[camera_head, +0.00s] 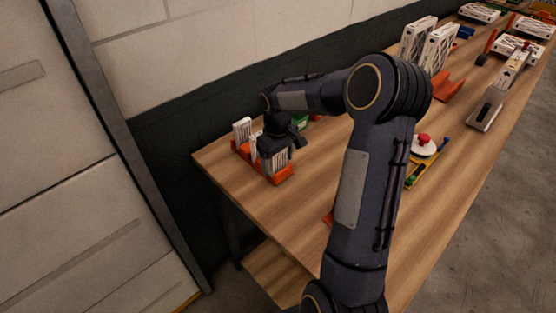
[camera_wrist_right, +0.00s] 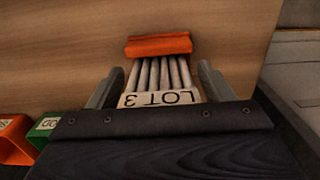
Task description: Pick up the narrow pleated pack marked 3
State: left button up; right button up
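The narrow pleated pack marked LOT 3 (camera_wrist_right: 160,98) stands between the fingers of my right gripper in the right wrist view. It has pale pleats and a white label edge. My right gripper (camera_wrist_right: 160,88) is open around it, with a finger on each side and small gaps visible near the fingertips. In the head view my right gripper (camera_head: 284,146) is low over an orange rack (camera_head: 240,150) at the table's near left end, partly hiding the packs there. My left gripper is not in view.
Another white pack (camera_head: 242,128) stands in the rack's left end. A green item (camera_head: 300,121) is behind the gripper. Tall white filters (camera_head: 437,48) stand farther back along the wooden table (camera_head: 235,190). A red-topped white button (camera_head: 424,144) is right of my arm.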

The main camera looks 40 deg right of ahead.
jog(key=c, duration=0.8)
jog(key=shift+c, duration=0.3)
jog(key=shift+r, duration=0.15)
